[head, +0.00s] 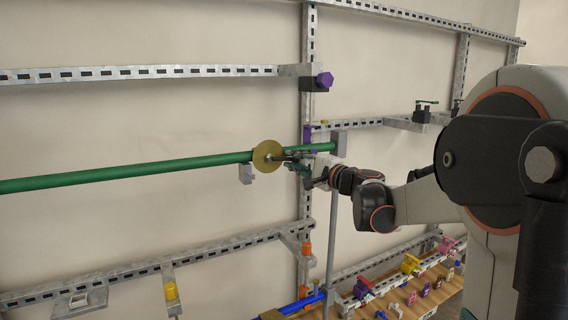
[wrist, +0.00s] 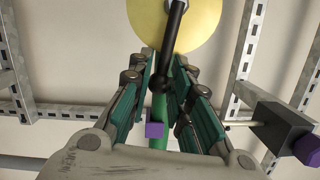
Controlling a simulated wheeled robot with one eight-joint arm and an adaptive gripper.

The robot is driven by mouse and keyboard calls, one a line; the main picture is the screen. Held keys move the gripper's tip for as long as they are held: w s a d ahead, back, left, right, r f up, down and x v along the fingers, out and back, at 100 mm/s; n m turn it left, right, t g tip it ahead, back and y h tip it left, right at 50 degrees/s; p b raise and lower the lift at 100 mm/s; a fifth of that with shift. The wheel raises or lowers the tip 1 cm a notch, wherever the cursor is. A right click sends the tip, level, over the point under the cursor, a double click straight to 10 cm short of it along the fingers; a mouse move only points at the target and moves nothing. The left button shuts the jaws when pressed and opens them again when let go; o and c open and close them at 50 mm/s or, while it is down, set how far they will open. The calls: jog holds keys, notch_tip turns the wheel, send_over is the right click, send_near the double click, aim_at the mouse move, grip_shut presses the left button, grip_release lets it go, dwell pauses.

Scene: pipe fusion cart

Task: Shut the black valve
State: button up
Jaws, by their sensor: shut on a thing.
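The black valve's lever (wrist: 172,38) runs down from a hub at the top of the wrist view, in front of a round yellow disc (wrist: 205,25). In the head view the brass-yellow disc (head: 266,157) sits on the long green pipe, with the dark lever (head: 284,157) pointing right toward my gripper (head: 296,162). In the wrist view my gripper (wrist: 164,62) has its green-padded fingers on both sides of the black lever and is shut on it. The lever's lower end lies between the fingers and is partly hidden.
The green pipe (head: 130,171) runs along the wall, with a grey bracket (head: 246,174) below the disc. A black block with a purple knob (wrist: 307,148) is at right in the wrist view. Metal rails (head: 150,73) frame the wall. Small coloured valves (head: 410,264) stand at lower right.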

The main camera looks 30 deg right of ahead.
jog(key=shift+f+m, duration=0.2)
jog(key=shift+m, duration=0.2)
jog(key=shift+a+f+m+b, duration=0.3)
jog(key=shift+f+m+b, duration=0.4)
jog(key=shift+m+b, duration=0.45)
jog(key=shift+t, duration=0.3)
